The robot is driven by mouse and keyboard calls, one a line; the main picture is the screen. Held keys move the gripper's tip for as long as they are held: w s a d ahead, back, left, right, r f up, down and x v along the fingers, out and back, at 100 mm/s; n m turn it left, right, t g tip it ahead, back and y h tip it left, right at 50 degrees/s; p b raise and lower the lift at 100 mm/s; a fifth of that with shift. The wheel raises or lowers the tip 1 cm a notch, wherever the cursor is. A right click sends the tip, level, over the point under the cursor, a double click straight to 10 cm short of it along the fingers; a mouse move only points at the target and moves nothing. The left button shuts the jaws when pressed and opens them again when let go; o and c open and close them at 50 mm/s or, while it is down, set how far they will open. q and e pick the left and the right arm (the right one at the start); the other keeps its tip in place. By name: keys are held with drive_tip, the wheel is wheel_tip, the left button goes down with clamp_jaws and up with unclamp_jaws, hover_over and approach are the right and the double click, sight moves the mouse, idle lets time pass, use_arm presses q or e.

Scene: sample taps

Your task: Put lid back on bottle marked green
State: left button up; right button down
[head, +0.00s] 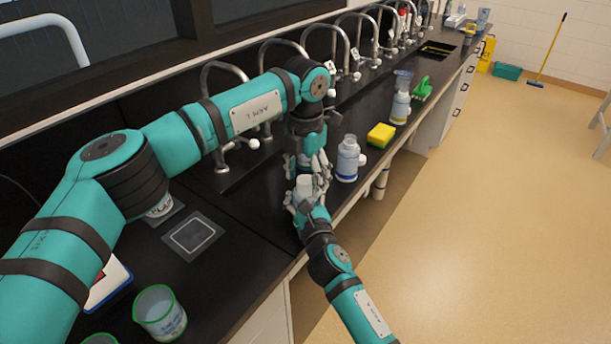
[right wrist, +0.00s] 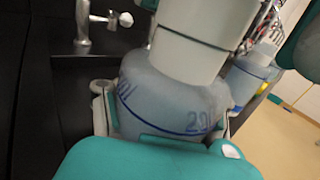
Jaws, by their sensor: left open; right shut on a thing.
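My right gripper (head: 305,198) is shut on a pale bottle with blue markings. The held bottle (right wrist: 172,98) fills the middle of the right wrist view, with a broad white lid-like top (right wrist: 195,40) over its neck. Whether that top is fully seated cannot be told. My left gripper (head: 309,170) is open, pointing down just above and behind the held bottle. Another bottle (head: 347,160) with a blue-and-white label stands on the counter to the right, with a small white piece (head: 362,160) beside it. I see no green mark on either bottle.
A row of curved taps (head: 335,42) lines the back of the black counter. A yellow sponge (head: 381,135), another bottle (head: 400,106) and a green object (head: 422,89) stand farther along. A green-rimmed beaker (head: 160,312) and a grey square plate (head: 193,236) are at near left.

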use_arm(q)
wheel_tip(320, 180, up, 12)
idle(0.4)
drive_tip(key=shift+f, duration=0.1)
use_arm(e)
drive_tip(key=shift+c, duration=1.7)
unclamp_jaws()
drive_tip(key=v, duration=1.2)
